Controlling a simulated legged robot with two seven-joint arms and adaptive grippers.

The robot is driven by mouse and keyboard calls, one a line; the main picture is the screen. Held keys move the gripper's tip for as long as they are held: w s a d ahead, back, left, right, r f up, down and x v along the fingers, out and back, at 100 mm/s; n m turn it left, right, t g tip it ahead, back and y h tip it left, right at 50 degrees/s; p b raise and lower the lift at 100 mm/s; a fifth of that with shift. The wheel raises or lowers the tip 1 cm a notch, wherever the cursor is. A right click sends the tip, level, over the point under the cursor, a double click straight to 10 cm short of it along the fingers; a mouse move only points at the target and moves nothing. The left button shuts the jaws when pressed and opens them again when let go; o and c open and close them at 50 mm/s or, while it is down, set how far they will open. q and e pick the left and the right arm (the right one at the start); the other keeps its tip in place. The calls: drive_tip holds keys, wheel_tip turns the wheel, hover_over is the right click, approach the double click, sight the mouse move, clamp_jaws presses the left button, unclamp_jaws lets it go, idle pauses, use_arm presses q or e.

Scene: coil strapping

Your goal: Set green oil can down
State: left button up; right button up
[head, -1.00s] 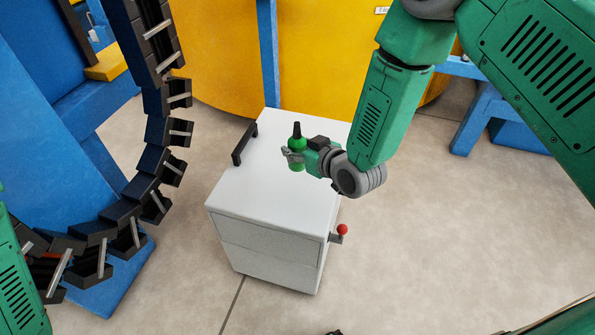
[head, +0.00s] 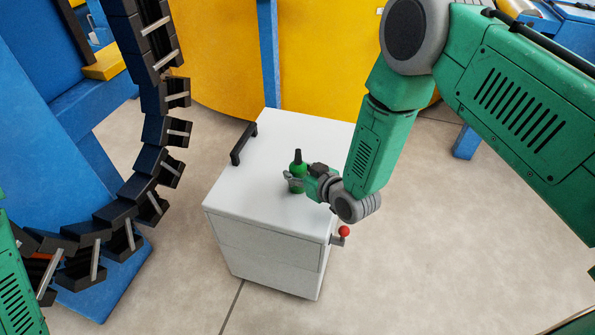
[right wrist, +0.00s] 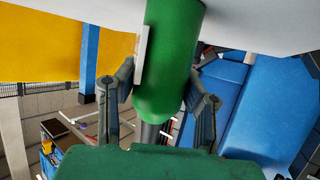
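The green oil can (head: 297,184), with a dark nozzle, is upright over the white cabinet top (head: 262,150) in the head view. My right gripper (head: 293,180) is shut around the can's body from the right. In the right wrist view the can (right wrist: 168,65) fills the space between the two fingers (right wrist: 160,100), and the white surface lies along the top of the picture at the can's far end. I cannot tell whether the can's base touches the cabinet. My left gripper is not in view.
The cabinet has a black handle (head: 243,144) at its left edge and a red-knobbed lever (head: 344,232) at its right side. A large yellow drum (head: 215,55) and a blue post (head: 268,50) stand behind. The cabinet top left of the can is clear.

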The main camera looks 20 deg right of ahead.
drive_tip(key=o, duration=0.4)
drive_tip(key=shift+f, duration=0.1)
drive_tip(key=shift+d, duration=0.1)
drive_tip(key=shift+r, duration=0.2)
drive_tip(key=p+v, duration=0.4)
drive_tip(key=v, duration=0.8)
drive_tip(key=s+d+f+m+g+h, duration=0.1)
drive_tip(key=s+g, duration=0.3)
drive_tip(key=s, duration=0.4)
drive_tip(key=s+d+f+m+g+h, duration=0.1)
drive_tip(key=s+d+f+g, duration=0.3)
drive_tip(key=s, duration=0.5)
drive_tip(key=s+d+f+m+g+h, duration=0.1)
drive_tip(key=s+g, duration=0.3)
drive_tip(key=s, duration=0.5)
drive_tip(key=shift+s+d+f+h, duration=0.25)
drive_tip(key=shift+d+f+h, duration=0.5)
drive_tip(key=shift+d+h, duration=0.1)
